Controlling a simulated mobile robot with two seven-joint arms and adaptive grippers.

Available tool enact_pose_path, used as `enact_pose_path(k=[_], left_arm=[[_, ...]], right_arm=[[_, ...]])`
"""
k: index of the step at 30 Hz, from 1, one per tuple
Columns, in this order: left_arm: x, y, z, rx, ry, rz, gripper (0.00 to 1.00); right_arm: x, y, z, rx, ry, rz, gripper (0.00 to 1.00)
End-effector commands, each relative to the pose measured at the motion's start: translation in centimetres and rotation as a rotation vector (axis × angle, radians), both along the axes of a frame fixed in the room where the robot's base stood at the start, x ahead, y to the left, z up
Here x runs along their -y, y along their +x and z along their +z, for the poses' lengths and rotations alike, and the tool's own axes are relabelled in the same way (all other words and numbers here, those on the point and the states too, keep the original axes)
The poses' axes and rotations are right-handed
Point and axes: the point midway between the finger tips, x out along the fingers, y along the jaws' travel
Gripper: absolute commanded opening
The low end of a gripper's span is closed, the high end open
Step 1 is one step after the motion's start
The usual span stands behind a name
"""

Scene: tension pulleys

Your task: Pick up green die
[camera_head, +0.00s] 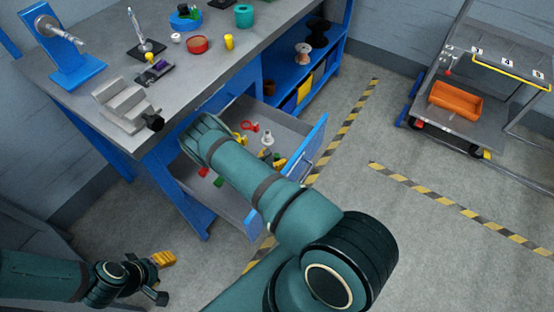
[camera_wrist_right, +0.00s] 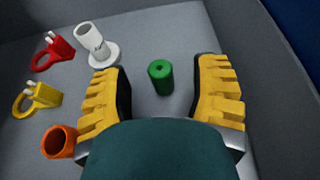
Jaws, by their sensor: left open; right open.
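The green die (camera_wrist_right: 161,77) is a small green cylinder with a hole in its top, upright on the grey drawer floor in the right wrist view. My right gripper (camera_wrist_right: 160,90) is open over it, with one yellow-padded finger on each side and visible gaps to both. My left gripper (camera_head: 158,276) is open and empty, low at the left, away from the drawer.
Beside the die lie a white flanged part (camera_wrist_right: 97,45), a red ring part (camera_wrist_right: 55,48), a yellow ring part (camera_wrist_right: 37,98) and an orange cup (camera_wrist_right: 59,141). Drawer walls rise close by. The workbench (camera_head: 225,60) overhangs behind. An orange bin (camera_head: 456,101) sits on a cart.

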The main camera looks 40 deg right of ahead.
Motion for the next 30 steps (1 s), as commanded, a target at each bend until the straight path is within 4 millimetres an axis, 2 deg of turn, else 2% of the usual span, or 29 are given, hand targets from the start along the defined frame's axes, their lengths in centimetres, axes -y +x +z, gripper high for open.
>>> enact_pose_path(k=[4,11,14,16,17,30], left_arm=[[0.0,0.1,-0.6,0.002,0.0,0.001,0.49],[0.0,0.1,-0.5,0.003,0.0,0.001,0.49],[0.0,0.1,-0.5,0.003,0.0,0.001,0.49],[0.0,0.1,-0.5,0.003,0.0,0.001,0.49],[0.0,0.1,-0.5,0.003,0.0,0.001,0.49],[0.0,0.1,-0.5,0.002,0.0,0.001,0.49]], right_arm=[[1.6,0.5,-0.8,0.002,0.0,-0.001,0.61],[1.8,0.6,-0.7,0.001,-0.001,0.0,0.61],[1.8,0.5,-0.7,0.001,-0.001,0.0,0.31],[1.7,0.5,-0.7,0.001,-0.001,0.0,0.07],[1.7,0.5,-0.7,0.001,-0.001,0.0,0.0],[1.7,0.5,-0.6,0.001,0.0,0.0,0.0]])
